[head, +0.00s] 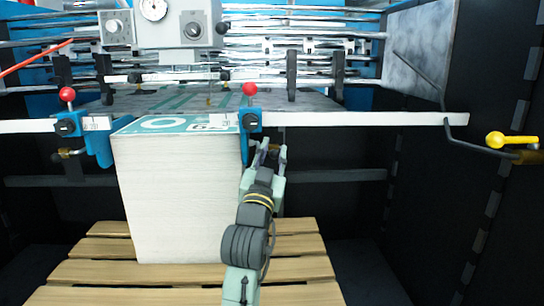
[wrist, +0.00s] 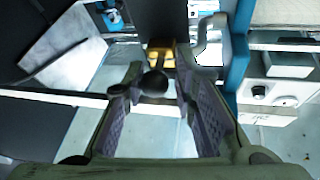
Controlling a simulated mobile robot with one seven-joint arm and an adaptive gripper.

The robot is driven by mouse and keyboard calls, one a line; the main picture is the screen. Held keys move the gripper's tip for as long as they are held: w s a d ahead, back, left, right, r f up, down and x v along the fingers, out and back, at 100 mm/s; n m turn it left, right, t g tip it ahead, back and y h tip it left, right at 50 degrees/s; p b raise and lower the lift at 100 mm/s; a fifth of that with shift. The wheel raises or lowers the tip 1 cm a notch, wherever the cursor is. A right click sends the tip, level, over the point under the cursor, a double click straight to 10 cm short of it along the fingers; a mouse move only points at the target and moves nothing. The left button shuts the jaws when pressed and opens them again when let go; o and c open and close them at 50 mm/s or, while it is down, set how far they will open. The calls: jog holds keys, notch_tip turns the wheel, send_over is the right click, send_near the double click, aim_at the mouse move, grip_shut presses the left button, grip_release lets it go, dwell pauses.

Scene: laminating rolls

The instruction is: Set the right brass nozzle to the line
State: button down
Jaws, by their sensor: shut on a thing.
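The right brass nozzle (wrist: 161,52) has a dark round end (wrist: 153,84) that shows between my fingers in the wrist view. My gripper (head: 269,152) is shut on this nozzle, just right of the right blue bracket (head: 247,135). In the head view my fingers largely hide the nozzle. The bracket carries a red ball knob (head: 249,89) and a small white plate (head: 222,121) beside it. I cannot make out a line on this plate. The left brass nozzle (head: 72,153) sits under the left blue bracket (head: 98,140).
A tall white paper stack (head: 175,200) stands on a wooden pallet (head: 300,268), close left of my gripper. A white rail (head: 360,119) crosses above my gripper. A bent rod with a yellow handle (head: 497,140) is at far right. Dark space lies right of the pallet.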

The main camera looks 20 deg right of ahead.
jog(key=c, duration=1.5)
grip_release()
jog(key=shift+s+d, duration=0.15)
jog(key=shift+d, duration=0.2)
jog(key=shift+o, duration=0.2)
jog(key=shift+a, duration=0.15)
jog(key=v, duration=1.2)
